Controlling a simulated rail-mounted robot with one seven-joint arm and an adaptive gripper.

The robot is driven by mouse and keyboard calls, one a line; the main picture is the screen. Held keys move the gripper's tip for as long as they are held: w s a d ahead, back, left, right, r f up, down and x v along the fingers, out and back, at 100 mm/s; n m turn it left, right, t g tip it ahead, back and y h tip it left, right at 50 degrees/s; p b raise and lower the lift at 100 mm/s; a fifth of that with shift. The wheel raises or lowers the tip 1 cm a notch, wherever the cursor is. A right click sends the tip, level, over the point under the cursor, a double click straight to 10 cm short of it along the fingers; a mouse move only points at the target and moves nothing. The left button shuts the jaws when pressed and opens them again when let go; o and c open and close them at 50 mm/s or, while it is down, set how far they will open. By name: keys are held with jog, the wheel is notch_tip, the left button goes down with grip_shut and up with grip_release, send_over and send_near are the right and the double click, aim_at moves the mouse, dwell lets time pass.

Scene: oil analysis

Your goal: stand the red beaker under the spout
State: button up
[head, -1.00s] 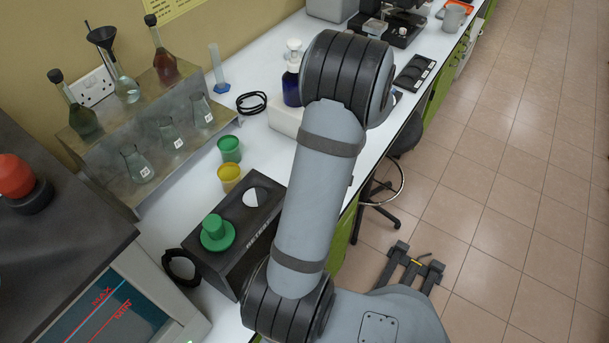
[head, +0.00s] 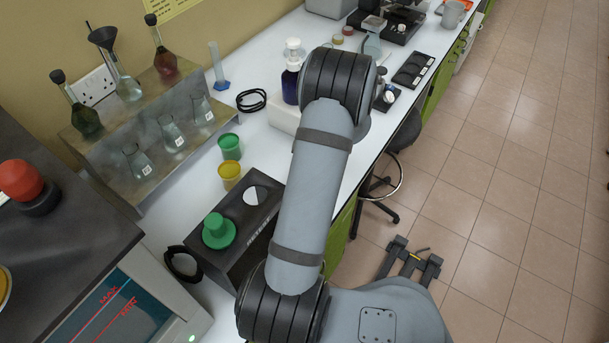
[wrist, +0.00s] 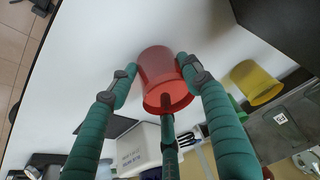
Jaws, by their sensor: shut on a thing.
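The red beaker (wrist: 168,70) is in the middle of the wrist view, its open rim facing the lower part of the picture. My gripper (wrist: 157,78), with green fingers and grey tips, is shut around its sides. White bench top lies behind the beaker; I cannot tell whether its base touches it. In the head view my arm hides both gripper and beaker. I cannot make out a spout in either view.
A yellow beaker (head: 229,177) and a green beaker (head: 230,147) stand behind a dark box (head: 232,266) with a green knob. A metal flask rack (head: 151,190) stands against the wall. A machine with a screen (head: 116,312) is at left. A black cable (head: 251,101) lies farther along.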

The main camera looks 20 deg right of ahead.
jog(key=o, duration=1.2)
jog(key=shift+d+r, duration=0.1)
jog(key=shift+r, duration=0.2)
jog(key=b+v, duration=0.2)
jog(key=v, duration=0.9)
jog(key=shift+s+r, duration=0.15)
jog(key=shift+r, duration=0.15)
